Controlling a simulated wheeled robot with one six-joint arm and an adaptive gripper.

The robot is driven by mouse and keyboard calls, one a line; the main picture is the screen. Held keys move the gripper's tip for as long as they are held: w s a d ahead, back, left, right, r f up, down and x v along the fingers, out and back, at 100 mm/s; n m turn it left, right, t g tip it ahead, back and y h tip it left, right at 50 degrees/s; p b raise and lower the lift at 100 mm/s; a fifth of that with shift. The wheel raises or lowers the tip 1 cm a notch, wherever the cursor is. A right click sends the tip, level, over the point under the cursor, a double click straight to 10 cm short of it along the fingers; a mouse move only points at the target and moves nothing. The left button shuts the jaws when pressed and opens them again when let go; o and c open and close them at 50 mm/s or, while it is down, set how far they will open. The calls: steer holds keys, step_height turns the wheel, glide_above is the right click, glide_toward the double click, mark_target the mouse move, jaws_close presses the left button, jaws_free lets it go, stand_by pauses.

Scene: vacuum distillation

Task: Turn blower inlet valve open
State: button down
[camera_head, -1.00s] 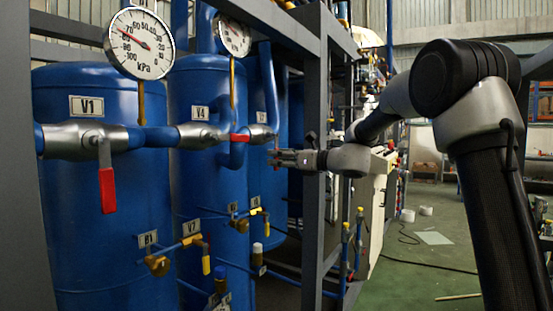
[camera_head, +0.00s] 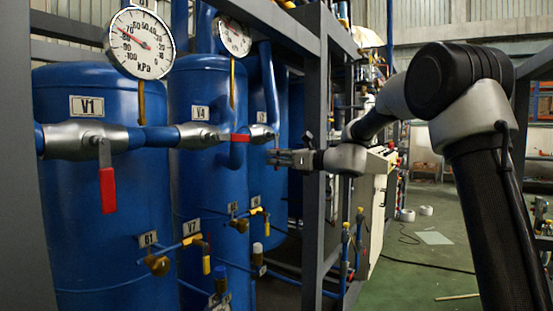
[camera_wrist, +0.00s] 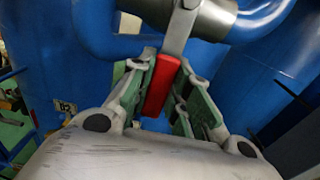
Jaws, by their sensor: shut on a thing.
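In the wrist view a red-sleeved valve handle (camera_wrist: 160,86) hangs from a grey lever below a silver valve body (camera_wrist: 205,14) on a blue pipe. My gripper (camera_wrist: 166,66) is shut on this handle, with a green-padded finger on each side of it. In the head view my gripper (camera_head: 274,158) is at the far silver valve (camera_head: 261,133), beside the tank row; the held handle is small and mostly hidden there. Nearer valves have red handles too: the V1 handle (camera_head: 107,190) hangs down and the V4 handle (camera_head: 239,137) lies roughly level along the pipe.
Blue tanks (camera_head: 88,230) stand behind a grey frame post (camera_head: 314,200) close to my forearm. Two pressure gauges (camera_head: 139,43) sit above the pipe. Small yellow-handled valves (camera_head: 205,262) are lower down. Green floor (camera_head: 420,275) at right is partly clear, with a cable.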

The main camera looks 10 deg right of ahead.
steer(key=w+d+r+n, duration=0.4)
steer(key=w+r+n, duration=0.1)
steer(key=n, duration=1.1)
steer(key=shift+w+d+r+n, duration=0.15)
steer(key=shift+w+r+n, duration=0.2)
steer(key=shift+r, duration=0.35)
steer(key=shift+s, duration=0.1)
steer(key=c, duration=1.3)
jaws_free()
steer(key=v, duration=1.2)
steer(key=shift+s, duration=0.1)
